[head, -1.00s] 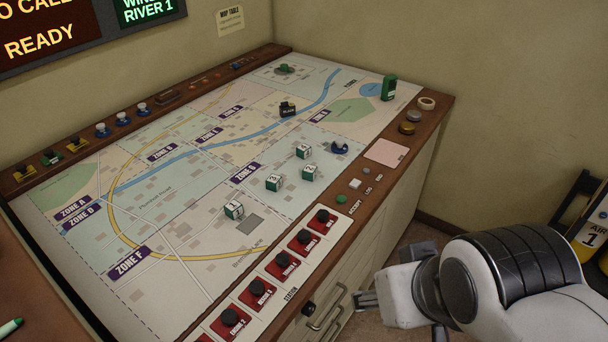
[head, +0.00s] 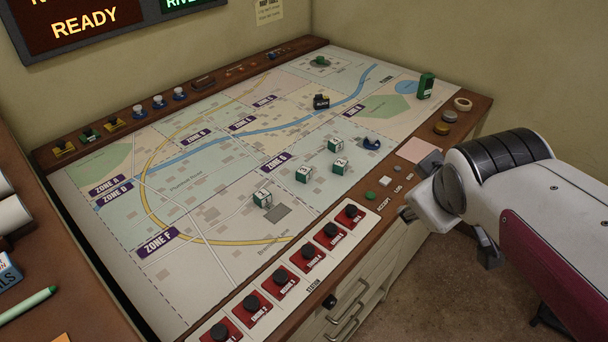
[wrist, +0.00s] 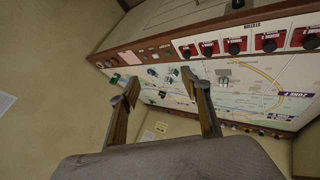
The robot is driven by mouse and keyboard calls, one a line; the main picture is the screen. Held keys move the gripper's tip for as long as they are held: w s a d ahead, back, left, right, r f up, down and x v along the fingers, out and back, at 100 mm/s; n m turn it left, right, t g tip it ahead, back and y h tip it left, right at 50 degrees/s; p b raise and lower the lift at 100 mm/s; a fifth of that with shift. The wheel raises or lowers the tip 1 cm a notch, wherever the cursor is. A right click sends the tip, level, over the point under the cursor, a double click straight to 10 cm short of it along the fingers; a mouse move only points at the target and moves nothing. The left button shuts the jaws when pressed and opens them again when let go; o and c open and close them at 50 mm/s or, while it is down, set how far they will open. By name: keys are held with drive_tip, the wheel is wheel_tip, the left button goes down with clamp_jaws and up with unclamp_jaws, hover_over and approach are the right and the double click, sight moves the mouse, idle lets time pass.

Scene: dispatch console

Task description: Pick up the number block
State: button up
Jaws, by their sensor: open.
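Several green number blocks with white, numbered faces stand on the map table (head: 190,215). In the head view one block (head: 263,198) stands nearest the front, beside a grey square. A second (head: 303,174), a third (head: 340,166) and another (head: 335,146) stand farther back and to the right. My gripper (wrist: 160,77) is open and empty, its two fingers spread in the wrist view. Small blocks show, unclear, beyond the fingers there. In the head view my gripper is at the table's right edge, apart from the blocks, its fingers partly hidden by my wrist.
A dark blue piece (head: 371,143) stands close to the blocks on their right. A black piece (head: 321,102) and a green box (head: 426,86) stand farther back. Red panels with black knobs (head: 280,281) line the front edge. Bare map lies left of the blocks.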

drive_tip(key=w+d+r+n+t+y, duration=0.15)
drive_tip(key=w+n+t, duration=0.25)
drive_tip(key=w+n, duration=1.5)
drive_tip(key=n+g+y, duration=0.2)
drive_tip(key=n+y, duration=0.7)
drive_tip(key=n, duration=0.7)
hover_over(307, 173)
drive_tip(key=d, duration=0.7)
wheel_tip(307, 173, down, 19)
drive_tip(key=s+f+n, duration=0.1)
drive_tip(key=f, duration=0.1)
drive_tip(key=s+a+f+n+g+y, duration=0.1)
drive_tip(key=f+n, duration=0.1)
drive_tip(key=a+f+n+g+y, duration=0.1)
drive_tip(key=f, duration=0.1)
drive_tip(key=shift+s+f+n, duration=0.15)
drive_tip(key=shift+s+n, duration=0.25)
drive_tip(key=shift+s+a+f+n+g+y, duration=0.25)
drive_tip(key=shift+s+a+f+n+g, duration=0.05)
drive_tip(key=shift+f+n, duration=0.2)
